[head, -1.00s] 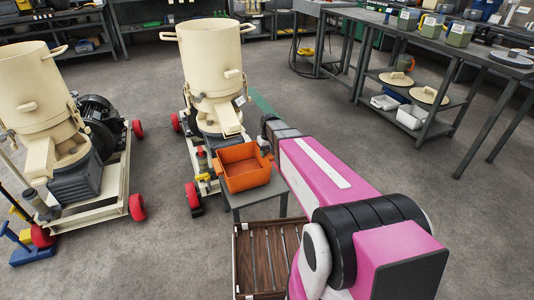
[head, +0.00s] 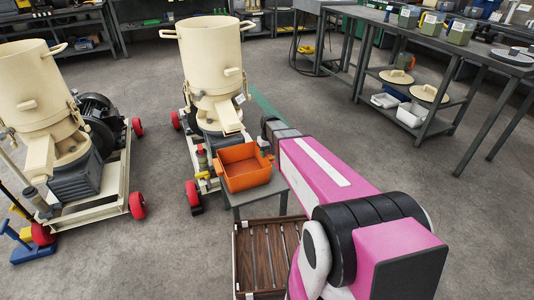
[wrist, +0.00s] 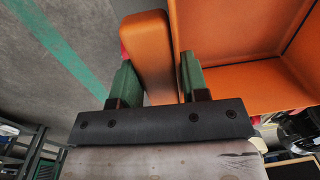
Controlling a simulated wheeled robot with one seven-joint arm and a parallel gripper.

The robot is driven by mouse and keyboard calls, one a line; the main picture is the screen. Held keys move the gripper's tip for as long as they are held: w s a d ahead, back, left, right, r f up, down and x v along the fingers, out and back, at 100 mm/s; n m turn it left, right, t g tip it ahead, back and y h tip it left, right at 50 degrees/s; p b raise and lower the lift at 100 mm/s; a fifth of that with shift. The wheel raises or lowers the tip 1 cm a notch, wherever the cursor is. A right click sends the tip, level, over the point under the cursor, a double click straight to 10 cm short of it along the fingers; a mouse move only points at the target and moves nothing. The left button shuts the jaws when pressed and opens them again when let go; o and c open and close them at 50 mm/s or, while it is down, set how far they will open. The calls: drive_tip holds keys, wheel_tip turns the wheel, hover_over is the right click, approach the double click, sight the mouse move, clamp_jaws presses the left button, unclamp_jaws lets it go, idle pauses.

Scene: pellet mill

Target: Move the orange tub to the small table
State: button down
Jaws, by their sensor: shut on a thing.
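The orange tub (head: 246,181) is an open rectangular box, upright at the small table (head: 262,196), a dark grey low table beside the middle mill. It covers much of the tabletop; I cannot tell whether its base touches the top. In the wrist view the tub (wrist: 245,45) fills the upper right, and its thick orange handle (wrist: 148,50) lies between the green fingers of my gripper (wrist: 158,75). My gripper is shut on this handle. In the head view my pink arm reaches to the tub's right side and the fingers are hidden.
The cream pellet mill (head: 211,75) stands just behind and left of the small table, on a red-wheeled frame. A wooden slatted crate (head: 268,255) is in front of the table. A second mill (head: 38,95) stands at left. A long workbench (head: 420,42) is at right, with open floor between.

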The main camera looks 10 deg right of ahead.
unclamp_jaws()
drive_tip(key=shift+f, duration=0.1)
idle(0.3)
idle(0.4)
drive_tip(key=shift+d+r, duration=0.15)
drive_tip(key=shift+r, duration=2.1)
drive_tip(key=shift+d+r, duration=0.1)
drive_tip(key=shift+r, duration=2.15)
drive_tip(key=s+d+m, duration=0.1)
drive_tip(key=s+d, duration=0.2)
drive_tip(key=s, duration=0.8)
drive_tip(key=s+d+m, duration=0.2)
drive_tip(key=s+d, duration=0.1)
drive_tip(key=s, duration=0.8)
drive_tip(key=shift+d+r+h, duration=0.2)
drive_tip(key=shift+r+h, duration=0.15)
drive_tip(key=shift+h, duration=0.05)
